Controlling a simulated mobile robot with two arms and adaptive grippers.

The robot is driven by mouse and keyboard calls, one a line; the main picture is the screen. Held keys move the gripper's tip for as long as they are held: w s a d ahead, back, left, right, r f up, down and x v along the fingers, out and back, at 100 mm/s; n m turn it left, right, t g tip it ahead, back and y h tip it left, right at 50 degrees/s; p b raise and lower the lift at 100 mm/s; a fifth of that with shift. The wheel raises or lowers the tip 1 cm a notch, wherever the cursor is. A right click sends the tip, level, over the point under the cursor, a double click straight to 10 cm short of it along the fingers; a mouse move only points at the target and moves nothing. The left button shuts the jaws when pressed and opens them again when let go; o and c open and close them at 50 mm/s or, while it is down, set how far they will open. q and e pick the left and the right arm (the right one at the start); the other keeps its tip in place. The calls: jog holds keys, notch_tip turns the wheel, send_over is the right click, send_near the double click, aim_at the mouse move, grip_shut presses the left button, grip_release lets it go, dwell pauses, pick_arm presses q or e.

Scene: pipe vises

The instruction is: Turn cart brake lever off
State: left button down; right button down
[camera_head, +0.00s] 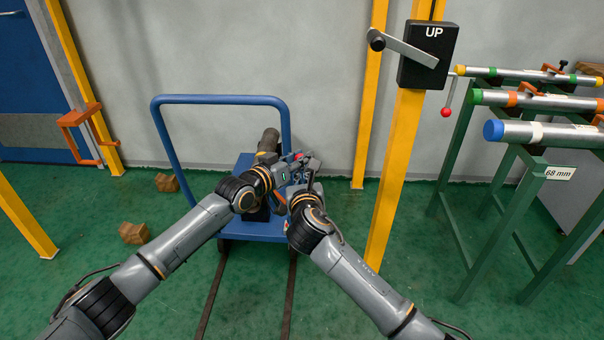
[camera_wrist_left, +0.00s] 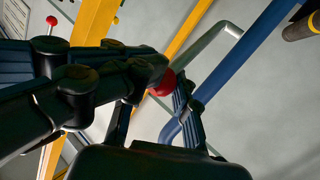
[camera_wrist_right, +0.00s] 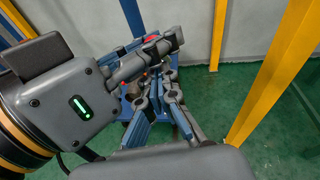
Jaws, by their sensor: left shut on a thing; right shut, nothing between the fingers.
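The blue cart (camera_head: 263,236) stands on the floor, its push handle (camera_head: 220,99) at the back. In the left wrist view a metal lever (camera_wrist_left: 205,42) ends in a red knob (camera_wrist_left: 161,83). My left gripper (camera_head: 299,166) is shut on that knob, which shows between its fingers; red also shows at that gripper in the right wrist view (camera_wrist_right: 151,38). My right gripper (camera_head: 309,184) is shut and empty, just beside the left one. Its fingers also show in the right wrist view (camera_wrist_right: 165,108). The arms hide most of the lever from the head view.
A dark pipe (camera_head: 268,141) rests on the cart. A yellow post (camera_head: 388,190) to the right carries a black UP box (camera_head: 428,55) with a crank and a hanging red ball (camera_head: 446,112). A green rack (camera_head: 481,220) holds several pipes. Brown blocks (camera_head: 133,233) lie on the left floor.

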pick_arm(q)
jog(key=shift+f, duration=0.2)
pick_arm(e)
jog(key=shift+w+r, duration=0.15)
jog(key=shift+w, duration=0.05)
